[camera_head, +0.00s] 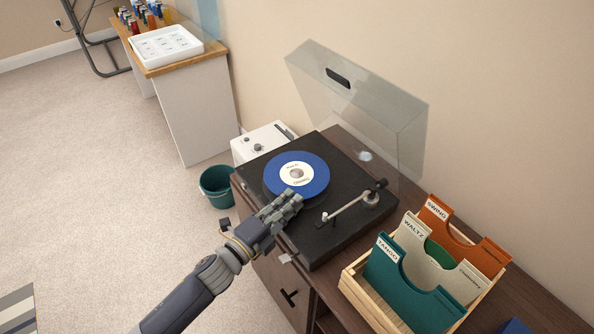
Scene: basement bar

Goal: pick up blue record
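The blue record (296,164) with a white label lies flat on the dark turntable (262,164), whose clear lid is raised. My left gripper (286,202) comes in from the lower left. Its fingertips are at the near edge of the record and cover a little of that edge. From this angle I cannot tell whether the fingers touch the record or whether they are open. My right gripper is not in view.
The tonearm (349,203) lies right of the record. The raised clear lid (375,105) stands behind. A wooden crate (372,302) with teal, cream and orange dividers stands at right. A teal bin (216,188) is on the floor. A white tray (165,46) is on a far counter.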

